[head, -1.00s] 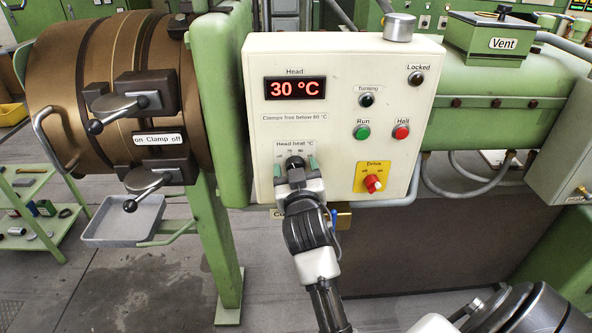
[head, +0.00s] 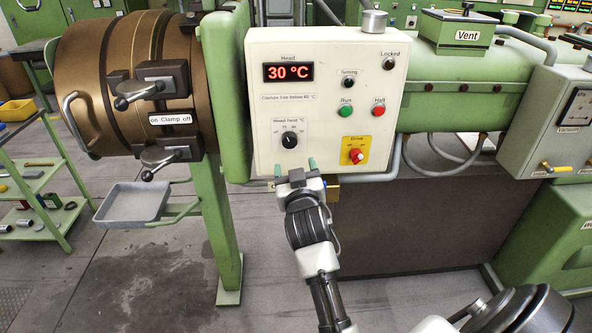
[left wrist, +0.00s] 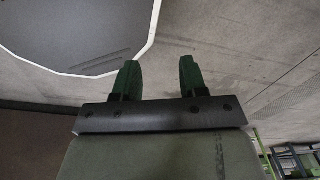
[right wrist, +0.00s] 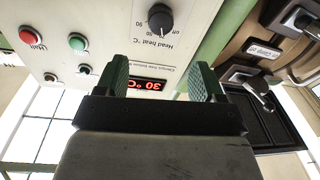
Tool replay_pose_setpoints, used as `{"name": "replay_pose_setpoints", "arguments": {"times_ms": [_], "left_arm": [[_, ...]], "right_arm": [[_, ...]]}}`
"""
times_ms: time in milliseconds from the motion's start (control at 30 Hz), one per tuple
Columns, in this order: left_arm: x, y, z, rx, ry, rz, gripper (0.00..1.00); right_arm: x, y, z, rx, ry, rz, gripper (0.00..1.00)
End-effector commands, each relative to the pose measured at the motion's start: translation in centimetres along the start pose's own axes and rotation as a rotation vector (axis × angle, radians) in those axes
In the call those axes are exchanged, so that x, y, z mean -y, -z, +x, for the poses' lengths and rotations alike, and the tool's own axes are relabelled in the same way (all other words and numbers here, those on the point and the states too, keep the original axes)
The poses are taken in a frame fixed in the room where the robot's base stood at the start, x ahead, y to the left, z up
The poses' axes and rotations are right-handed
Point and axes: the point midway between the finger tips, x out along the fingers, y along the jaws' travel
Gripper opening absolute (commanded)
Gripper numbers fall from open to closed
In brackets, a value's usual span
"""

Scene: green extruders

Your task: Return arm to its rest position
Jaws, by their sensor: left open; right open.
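My right gripper (head: 295,168) is in front of the lower edge of the cream control panel (head: 318,150), just below the black head heat knob (head: 289,141). Its two green fingers are apart with nothing between them. In the right wrist view my right gripper (right wrist: 163,80) is open, and the knob (right wrist: 160,18) shows clear of the fingers. My left gripper (left wrist: 157,80) shows only in the left wrist view, open and empty, with grey floor around it.
The panel display (head: 288,72) reads 30 °C. A red drive switch (head: 356,155) is right of the knob. The brown barrel (head: 130,85) with clamp handles and a grey tray (head: 133,203) are at left. A green vent vessel (head: 450,85) is at right.

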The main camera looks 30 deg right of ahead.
Motion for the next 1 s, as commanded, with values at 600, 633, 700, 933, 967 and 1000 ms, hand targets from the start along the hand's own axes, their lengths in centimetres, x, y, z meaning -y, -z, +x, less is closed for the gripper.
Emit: {"name": "replay_pose_setpoints", "arguments": {"times_ms": [600,633,700,933,967,1000], "left_arm": [[-0.6,2.3,0.0,-0.036,-0.007,-0.005,0.43],[-0.6,2.2,0.0,-0.034,-0.007,-0.005,0.43],[-0.6,1.7,0.0,-0.027,-0.007,-0.004,0.43],[-0.4,0.7,0.0,-0.01,-0.005,-0.002,0.43],[-0.4,0.7,0.0,-0.01,-0.005,-0.002,0.43],[-0.3,0.7,0.0,-0.01,-0.004,-0.002,0.43]], "right_arm": [[0.1,-0.1,0.1,0.001,0.003,0.0,0.68],[0.2,-0.4,0.2,0.006,0.007,-0.001,0.68],[0.9,-1.6,0.2,0.028,0.028,-0.009,0.68],[6.9,-14.1,-1.3,0.247,0.209,-0.077,0.68],[7.7,-16.2,-1.9,0.285,0.238,-0.087,0.68],[8.7,-19.0,-2.9,0.333,0.273,-0.1,0.68]]}}
